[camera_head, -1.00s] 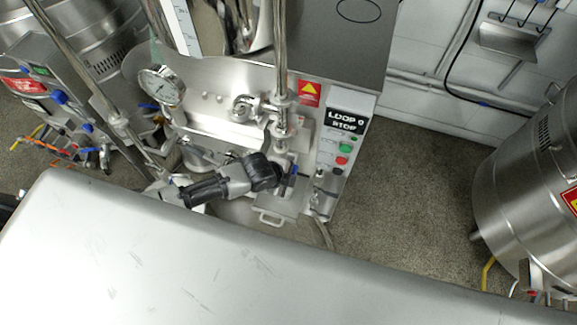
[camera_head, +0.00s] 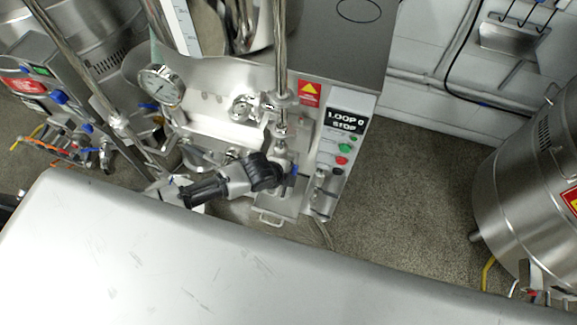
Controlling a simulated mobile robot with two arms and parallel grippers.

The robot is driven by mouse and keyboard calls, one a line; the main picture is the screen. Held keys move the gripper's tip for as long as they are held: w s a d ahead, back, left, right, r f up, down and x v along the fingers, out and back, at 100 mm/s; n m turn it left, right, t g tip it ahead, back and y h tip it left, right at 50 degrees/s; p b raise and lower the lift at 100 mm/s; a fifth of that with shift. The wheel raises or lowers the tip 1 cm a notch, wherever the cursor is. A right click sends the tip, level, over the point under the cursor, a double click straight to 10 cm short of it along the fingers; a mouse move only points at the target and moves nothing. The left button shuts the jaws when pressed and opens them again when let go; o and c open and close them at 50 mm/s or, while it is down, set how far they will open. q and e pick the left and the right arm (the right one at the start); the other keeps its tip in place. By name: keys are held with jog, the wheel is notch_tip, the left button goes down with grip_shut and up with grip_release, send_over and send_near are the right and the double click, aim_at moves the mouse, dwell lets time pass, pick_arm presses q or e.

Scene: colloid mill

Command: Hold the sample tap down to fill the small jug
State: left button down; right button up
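The colloid mill stands at the centre, with a vertical steel pipe (camera_head: 281,60) running down its front. A small blue part (camera_head: 294,170), which looks like the sample tap's lever, shows at the lower end of this pipe. My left gripper (camera_head: 284,174) comes in from the left and is right beside it. Its fingertips are too small and hidden to tell whether they touch it, or are open or shut. A small steel vessel (camera_head: 324,195), possibly the small jug, stands right of the gripper under the control panel. My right gripper is not in view.
A steel plate with a handle (camera_head: 270,218) lies below the gripper. The control panel (camera_head: 346,122) reads LOOP 0 STOP, with green and red buttons. A pressure gauge (camera_head: 161,85) is at the left. A large pale surface (camera_head: 250,270) fills the foreground. Floor (camera_head: 410,190) at right is clear.

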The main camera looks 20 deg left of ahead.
pick_arm(q)
jog(key=shift+r, duration=0.1)
dwell(0.7)
jog(key=shift+r+p, duration=0.7)
jog(key=shift+p, duration=0.2)
jog(key=shift+r+p, duration=0.4)
jog(key=shift+p, duration=0.05)
jog(key=w+d+r+p+v, duration=0.1)
jog(key=w+p+v, duration=0.1)
jog(key=v, duration=1.1)
jog(key=shift+w+r, duration=0.1)
